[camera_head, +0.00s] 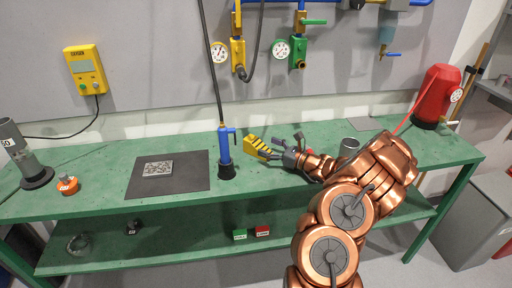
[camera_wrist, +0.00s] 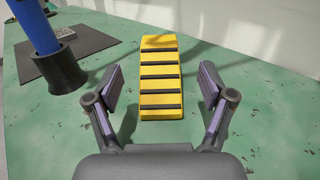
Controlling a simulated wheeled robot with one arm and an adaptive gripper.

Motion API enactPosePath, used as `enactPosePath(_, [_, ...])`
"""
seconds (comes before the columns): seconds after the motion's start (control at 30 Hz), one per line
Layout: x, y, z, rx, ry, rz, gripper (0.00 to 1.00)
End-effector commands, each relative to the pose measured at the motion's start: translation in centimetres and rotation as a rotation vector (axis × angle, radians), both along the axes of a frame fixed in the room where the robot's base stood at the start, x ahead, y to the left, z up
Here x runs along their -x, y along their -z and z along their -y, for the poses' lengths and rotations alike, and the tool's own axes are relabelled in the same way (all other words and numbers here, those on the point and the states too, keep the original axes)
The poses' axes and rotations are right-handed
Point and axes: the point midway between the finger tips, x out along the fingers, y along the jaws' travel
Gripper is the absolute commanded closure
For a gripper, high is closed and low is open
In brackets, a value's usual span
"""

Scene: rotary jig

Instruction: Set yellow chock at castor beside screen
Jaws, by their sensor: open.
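The yellow chock (camera_head: 259,147) has dark ribs across its top and lies on the green workbench, right of a blue tool. In the wrist view the yellow chock (camera_wrist: 161,82) lies lengthwise ahead, its near end between my fingers. My gripper (camera_head: 285,145) is open just right of the chock in the head view. In the wrist view my gripper (camera_wrist: 160,85) has one finger on each side of the chock, with a gap on both sides. I see no castor. A small yellow wall unit with a display (camera_head: 84,70) hangs at the upper left; I cannot tell if it is the screen.
A blue tool in a black holder (camera_head: 226,155) stands close left of the chock. A black mat (camera_head: 140,180) with a grey plate lies further left. A lower shelf (camera_head: 190,243) holds small items.

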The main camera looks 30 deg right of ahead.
Motion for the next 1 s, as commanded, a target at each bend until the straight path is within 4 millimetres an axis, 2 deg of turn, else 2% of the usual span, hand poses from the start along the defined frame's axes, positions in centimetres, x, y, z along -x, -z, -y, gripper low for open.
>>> enactPosePath(0.4, [-5.0,-0.1,-2.2,-0.002,-0.004,-0.001,0.19])
enactPosePath(0.73, [-5.5,0.0,-2.3,-0.002,-0.001,0.000,0.19])
enactPosePath(1.0, [-5.5,0.0,-2.3,-0.001,-0.001,0.001,0.47])
